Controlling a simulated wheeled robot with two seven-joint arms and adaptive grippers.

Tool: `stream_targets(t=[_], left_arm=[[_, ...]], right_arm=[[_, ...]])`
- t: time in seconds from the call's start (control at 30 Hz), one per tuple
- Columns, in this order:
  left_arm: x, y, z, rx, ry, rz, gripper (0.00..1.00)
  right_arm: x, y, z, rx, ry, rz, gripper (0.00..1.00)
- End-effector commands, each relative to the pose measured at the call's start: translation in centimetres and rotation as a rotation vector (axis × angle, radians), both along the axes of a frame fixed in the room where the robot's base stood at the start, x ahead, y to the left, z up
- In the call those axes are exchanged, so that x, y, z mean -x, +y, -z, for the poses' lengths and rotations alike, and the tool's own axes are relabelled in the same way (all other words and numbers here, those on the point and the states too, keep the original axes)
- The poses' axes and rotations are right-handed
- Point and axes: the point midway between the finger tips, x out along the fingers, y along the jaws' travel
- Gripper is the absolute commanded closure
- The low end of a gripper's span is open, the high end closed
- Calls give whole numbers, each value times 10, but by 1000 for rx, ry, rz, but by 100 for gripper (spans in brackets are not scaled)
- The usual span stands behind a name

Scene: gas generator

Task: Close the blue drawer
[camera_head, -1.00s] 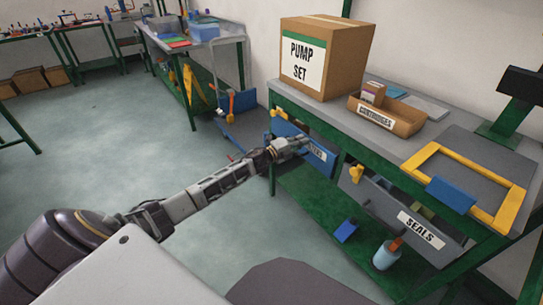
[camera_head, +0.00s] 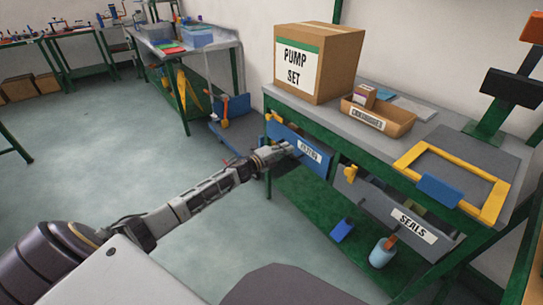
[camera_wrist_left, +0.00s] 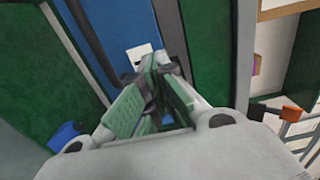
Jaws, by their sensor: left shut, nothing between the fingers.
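The blue drawer (camera_head: 318,165) is under the left part of the bench, with a white label on its front. In the head view its front looks close to the bench edge; any remaining gap is hard to judge. My left gripper (camera_head: 292,151) is shut and empty, with its fingertips at the drawer front beside the label. In the left wrist view the shut fingers (camera_wrist_left: 160,68) point at the blue front (camera_wrist_left: 120,28), and the tips overlap the white label (camera_wrist_left: 139,54). Contact cannot be told for certain. My right gripper is not in view.
A pump set box (camera_head: 335,60) and a cartridges tray (camera_head: 385,118) stand on the bench (camera_head: 345,130). The floor (camera_head: 100,150) at left is clear.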

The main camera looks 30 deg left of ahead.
Motion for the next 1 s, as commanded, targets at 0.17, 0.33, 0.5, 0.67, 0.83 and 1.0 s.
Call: stream_targets(t=[0.17,0.33,0.5,0.67,0.83,1.0], left_arm=[[13,5,0,1,1,0,100],[24,10,0,-1,1,1,100],[35,14,0,-1,0,1,100],[46,19,0,0,1,1,100],[57,23,0,1,1,1,100],[65,27,0,1,0,1,100]], right_arm=[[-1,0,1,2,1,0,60],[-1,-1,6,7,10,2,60],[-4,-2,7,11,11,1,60],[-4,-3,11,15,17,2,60],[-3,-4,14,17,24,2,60],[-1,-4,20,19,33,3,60]])
